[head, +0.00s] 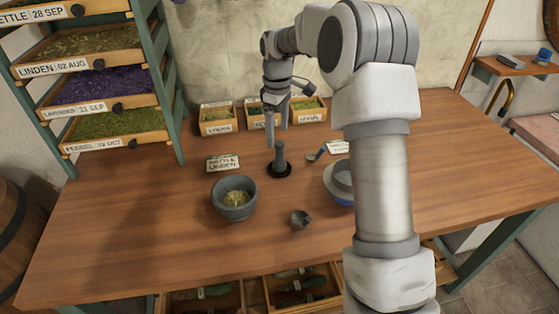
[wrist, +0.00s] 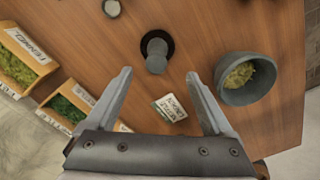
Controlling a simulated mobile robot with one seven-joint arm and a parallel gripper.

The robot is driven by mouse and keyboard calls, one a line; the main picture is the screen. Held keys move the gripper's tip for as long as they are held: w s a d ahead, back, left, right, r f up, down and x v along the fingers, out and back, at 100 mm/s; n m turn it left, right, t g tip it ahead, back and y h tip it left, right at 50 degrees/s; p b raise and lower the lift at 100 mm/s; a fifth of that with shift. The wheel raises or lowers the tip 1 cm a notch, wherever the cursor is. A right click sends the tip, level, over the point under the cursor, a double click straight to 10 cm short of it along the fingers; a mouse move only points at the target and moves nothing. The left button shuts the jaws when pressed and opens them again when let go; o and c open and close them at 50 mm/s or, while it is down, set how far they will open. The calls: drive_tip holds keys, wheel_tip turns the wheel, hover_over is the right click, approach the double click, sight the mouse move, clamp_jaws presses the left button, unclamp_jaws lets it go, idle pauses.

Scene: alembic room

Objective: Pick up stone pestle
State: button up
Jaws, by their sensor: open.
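The grey stone pestle (head: 280,155) stands upright on a round black pad (head: 287,174) on the wooden table, and its top shows in the wrist view (wrist: 156,48). My gripper (head: 277,137) is open and empty, pointing down above and slightly behind the pestle. In the wrist view the pestle appears just beyond the gap between the two fingertips (wrist: 159,73). I see no contact between the fingers and the pestle.
A grey mortar (head: 222,203) with herbs stands front left of the pestle. A label card (head: 222,163) lies behind it. Small herb boxes (head: 217,122) line the back. A small grey cup (head: 300,219) is in front. My arm partly hides a bowl-like thing (head: 335,187) at right.

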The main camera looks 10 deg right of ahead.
sight(278, 144)
wheel_tip(278, 144, down, 5)
drive_tip(key=shift+r, duration=0.1)
drive_tip(key=shift+w+d+f+b, duration=0.15)
drive_tip(key=shift+f+b, duration=0.1)
drive_tip(key=shift+f, duration=1.1)
drive_tip(key=shift+w+d+f+b, duration=0.1)
drive_tip(key=shift+f+b, duration=0.15)
drive_tip(key=shift+f, duration=1.05)
clamp_jaws()
